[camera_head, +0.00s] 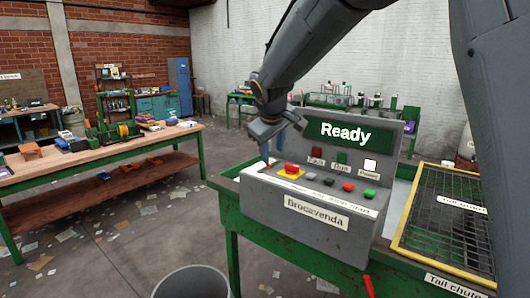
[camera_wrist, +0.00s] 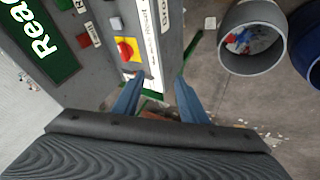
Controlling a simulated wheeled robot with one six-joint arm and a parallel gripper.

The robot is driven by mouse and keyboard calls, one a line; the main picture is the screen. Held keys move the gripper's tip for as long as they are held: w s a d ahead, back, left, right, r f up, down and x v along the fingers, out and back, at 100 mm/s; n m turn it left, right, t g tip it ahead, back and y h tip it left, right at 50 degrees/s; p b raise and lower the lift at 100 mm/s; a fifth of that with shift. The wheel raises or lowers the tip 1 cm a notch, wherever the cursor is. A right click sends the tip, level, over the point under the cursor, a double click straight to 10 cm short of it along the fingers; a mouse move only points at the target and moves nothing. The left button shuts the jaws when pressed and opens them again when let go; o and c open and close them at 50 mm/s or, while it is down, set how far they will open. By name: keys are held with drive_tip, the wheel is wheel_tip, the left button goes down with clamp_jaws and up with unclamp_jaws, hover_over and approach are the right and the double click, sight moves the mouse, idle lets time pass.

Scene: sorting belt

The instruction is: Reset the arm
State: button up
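My arm reaches down from the top right of the head view, and my gripper (camera_head: 268,158) hangs at the left end of a grey control panel (camera_head: 300,215). The panel carries a green "Ready" display (camera_head: 345,133) and a red mushroom button on a yellow plate (camera_head: 291,170). In the wrist view, the two blue fingers of my gripper (camera_wrist: 159,82) stand apart with nothing between them. The red button (camera_wrist: 125,50) shows beyond the left finger, and the gap between the fingers looks past the panel's end. I cannot tell whether a finger touches the panel.
The panel stands on a green bench (camera_head: 280,262), with a yellow-framed mesh guard (camera_head: 405,225) at right. A grey bin (camera_head: 192,283) stands on the floor in front; its inside with scraps shows in the wrist view (camera_wrist: 252,62). A wooden workbench (camera_head: 110,155) is at left, with littered floor between.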

drive_tip(key=s+d+f+m+g+b, duration=0.2)
drive_tip(key=s+d+f, duration=0.3)
drive_tip(key=s+f, duration=0.4)
drive_tip(key=s+d+f+m+g+b, duration=0.2)
drive_tip(key=s+d+f, duration=0.4)
drive_tip(key=s+f, duration=0.3)
drive_tip(key=s+d+f+m+g+b, duration=0.2)
drive_tip(key=s+d+f+m+b, duration=0.2)
drive_tip(key=s+f, duration=0.6)
drive_tip(key=shift+s+d, duration=1.15)
drive_tip(key=shift+c, duration=1)
